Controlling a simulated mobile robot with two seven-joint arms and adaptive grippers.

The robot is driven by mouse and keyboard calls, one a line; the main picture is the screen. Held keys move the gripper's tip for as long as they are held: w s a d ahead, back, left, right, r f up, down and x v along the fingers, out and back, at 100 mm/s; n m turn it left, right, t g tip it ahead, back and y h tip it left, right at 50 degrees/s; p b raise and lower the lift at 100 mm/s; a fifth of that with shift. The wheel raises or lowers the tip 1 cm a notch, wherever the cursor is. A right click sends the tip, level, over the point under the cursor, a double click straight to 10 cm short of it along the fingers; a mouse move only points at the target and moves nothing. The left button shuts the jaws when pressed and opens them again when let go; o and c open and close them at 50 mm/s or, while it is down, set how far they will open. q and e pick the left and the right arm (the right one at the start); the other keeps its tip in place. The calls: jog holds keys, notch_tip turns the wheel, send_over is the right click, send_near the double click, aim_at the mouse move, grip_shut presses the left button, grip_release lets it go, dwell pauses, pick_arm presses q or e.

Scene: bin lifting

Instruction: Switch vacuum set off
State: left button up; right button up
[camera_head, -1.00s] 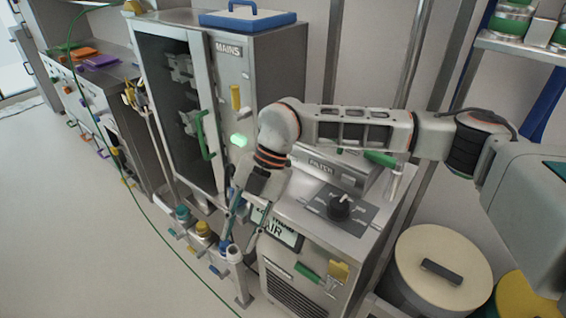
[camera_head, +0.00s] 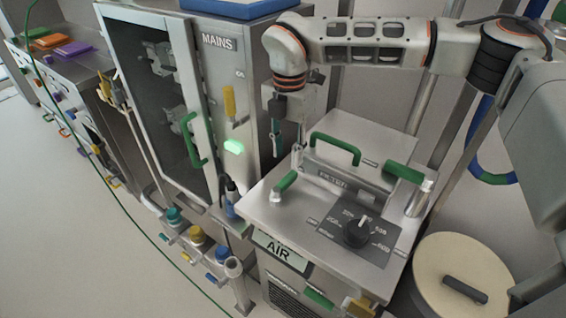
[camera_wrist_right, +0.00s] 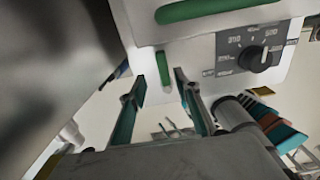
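The black dial knob (camera_head: 357,232) sits on a dark plate with numbers, on top of the steel box labelled AIR (camera_head: 279,250). The knob also shows in the right wrist view (camera_wrist_right: 256,58), to the right of my fingers. My right gripper (camera_head: 286,152) hangs pointing down beyond the box's left back corner, left of the knob and apart from it. In the right wrist view its two fingers (camera_wrist_right: 160,86) are spread with nothing between them. My left gripper is out of view.
A filter lid with a green handle (camera_head: 335,148) and green latches stands behind the knob. The MAINS cabinet (camera_head: 222,70) with a lit green button (camera_head: 234,146) stands to the left. A round lidded drum (camera_head: 460,265) is at lower right. Space above the knob is clear.

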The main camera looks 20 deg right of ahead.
aim_at(288, 177)
jog(key=shift+s+f, duration=0.2)
jog(key=shift+f, duration=0.1)
jog(key=shift+s+f, duration=0.2)
jog(key=shift+f, duration=0.4)
jog(key=shift+s+f, duration=0.15)
jog(key=shift+f, duration=0.45)
notch_tip(288, 177, down, 3)
jog(key=shift+w+f, duration=0.15)
jog(key=shift+f, duration=0.05)
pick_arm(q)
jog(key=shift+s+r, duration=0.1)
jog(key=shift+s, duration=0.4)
pick_arm(e)
jog(key=shift+f, duration=0.5)
grip_shut()
